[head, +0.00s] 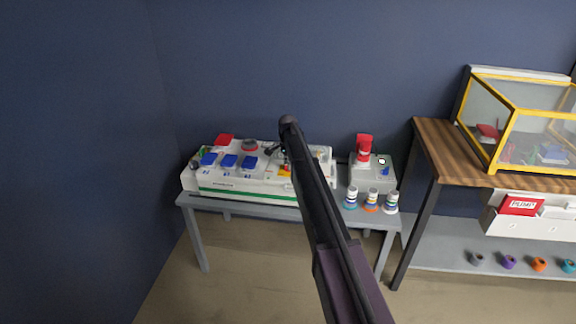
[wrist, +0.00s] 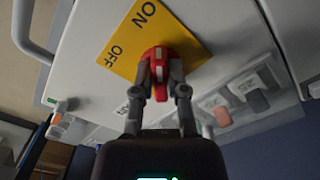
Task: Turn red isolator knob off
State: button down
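The red isolator knob (wrist: 158,53) sits on a yellow plate (wrist: 126,56) marked ON and OFF, on a pale panel. ON reads at the plate's top and OFF at its left in the wrist view. My gripper (wrist: 160,76) has a finger on each side of the knob's red grip, which shows between the fingers, and looks closed on it. The fingers hide part of the knob, so I cannot tell which label it points to. In the head view my arm hides most of the knob's area, with a bit of yellow plate (head: 285,171) showing.
The white socket box (head: 232,182) stands on a grey table (head: 290,212), with blue-lidded sockets (head: 229,161) at left. To the right are a grey box with a red top part (head: 364,148) and several ringed bottles (head: 371,200). A wooden-topped bench (head: 440,150) stands further right.

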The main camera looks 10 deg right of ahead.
jog(key=shift+s+n, duration=0.1)
jog(key=shift+n, duration=0.4)
jog(key=n, duration=0.3)
jog(key=shift+s+d+n, duration=0.1)
jog(key=shift+n, duration=0.3)
jog(key=n, duration=0.4)
jog(key=shift+d, duration=0.1)
jog(key=n, duration=0.5)
jog(key=shift+d, duration=0.1)
jog(key=n, duration=0.4)
jog(key=shift+d, duration=0.1)
jog(key=shift+s, duration=0.1)
jog(key=c, duration=0.7)
grip_release()
jog(key=shift+o, duration=0.2)
